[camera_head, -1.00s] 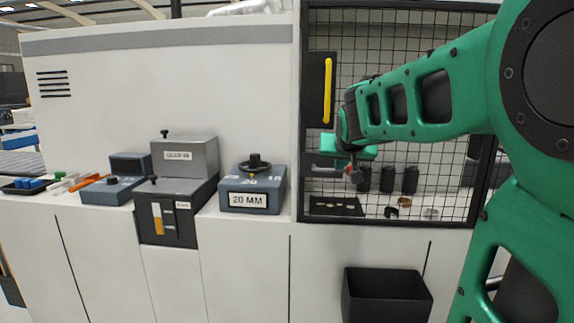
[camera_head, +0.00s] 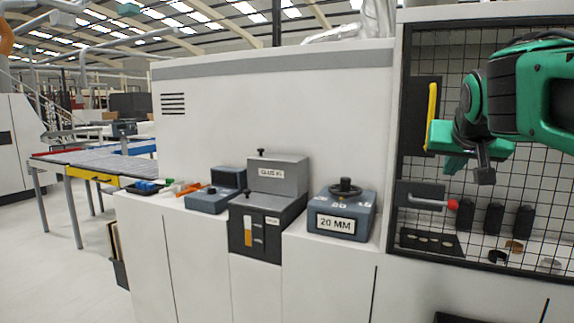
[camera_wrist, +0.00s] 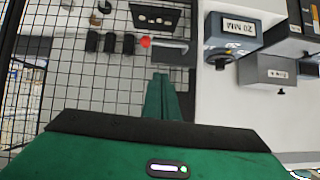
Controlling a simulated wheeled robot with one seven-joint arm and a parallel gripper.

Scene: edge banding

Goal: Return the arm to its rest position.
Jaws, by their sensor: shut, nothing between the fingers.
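My green arm reaches in from the right in the head view. My gripper (camera_head: 484,176) hangs in front of the mesh guard door, to the right of its yellow handle (camera_head: 432,116) and above the red-tipped lever (camera_head: 430,202). In the wrist view my gripper's green fingers (camera_wrist: 161,98) are together with nothing between them. The red knob of the lever shows just past them, apart from the fingers.
The mesh guard (camera_head: 540,190) covers the machine's right part, with several black cylinders behind it. To the left stand the 20 MM box (camera_head: 341,214) with its handwheel and the glue unit (camera_head: 268,210). A roller table (camera_head: 95,160) is at far left.

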